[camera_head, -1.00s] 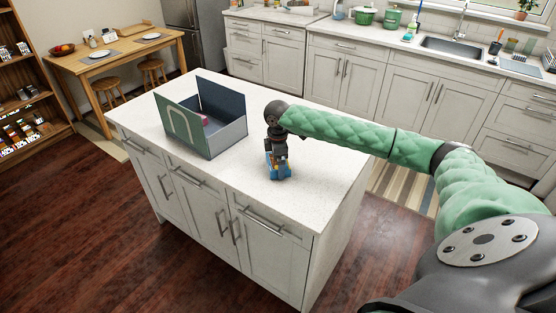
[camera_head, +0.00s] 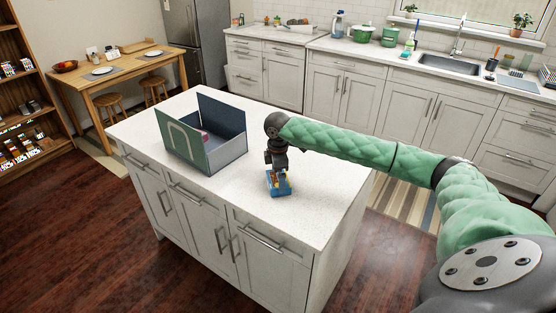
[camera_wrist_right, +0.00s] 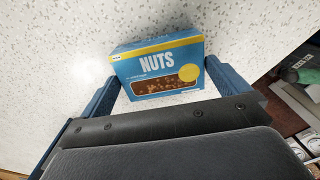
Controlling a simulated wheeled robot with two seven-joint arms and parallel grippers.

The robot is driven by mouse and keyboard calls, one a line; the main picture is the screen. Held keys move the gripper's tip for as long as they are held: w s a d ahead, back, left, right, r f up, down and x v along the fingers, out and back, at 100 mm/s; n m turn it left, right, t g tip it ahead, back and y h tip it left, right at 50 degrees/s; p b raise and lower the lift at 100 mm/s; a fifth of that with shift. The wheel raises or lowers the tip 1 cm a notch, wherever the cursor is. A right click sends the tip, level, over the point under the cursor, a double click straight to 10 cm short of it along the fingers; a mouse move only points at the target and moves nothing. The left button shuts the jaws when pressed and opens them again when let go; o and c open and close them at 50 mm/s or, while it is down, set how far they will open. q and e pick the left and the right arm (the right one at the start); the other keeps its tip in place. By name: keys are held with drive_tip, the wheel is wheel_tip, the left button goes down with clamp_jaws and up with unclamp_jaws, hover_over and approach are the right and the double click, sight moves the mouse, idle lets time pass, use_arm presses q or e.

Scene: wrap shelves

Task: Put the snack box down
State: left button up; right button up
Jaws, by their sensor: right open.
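The snack box (camera_head: 279,188), blue with a yellow band, is on the white island top (camera_head: 320,190) near its front right part. In the right wrist view the box (camera_wrist_right: 150,68) shows the word NUTS and a picture of nuts. My right gripper (camera_head: 278,176) points down over the box. Its two blue fingers stand apart, one on each side of the box. The gripper is open; I cannot tell whether a finger still touches the box. My left gripper is not in view.
An open green and grey bin (camera_head: 225,155) with a pink item inside stands left of the box on the island. The island top is clear to the right of the box. Kitchen counters, a sink (camera_head: 448,64) and a dining table (camera_head: 125,70) are farther back.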

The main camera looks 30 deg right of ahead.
use_arm(q)
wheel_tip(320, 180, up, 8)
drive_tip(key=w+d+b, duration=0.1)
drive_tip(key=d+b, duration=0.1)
drive_tip(key=b, duration=0.1)
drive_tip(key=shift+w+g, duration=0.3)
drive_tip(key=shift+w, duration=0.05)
use_arm(e)
wheel_tip(320, 180, up, 10)
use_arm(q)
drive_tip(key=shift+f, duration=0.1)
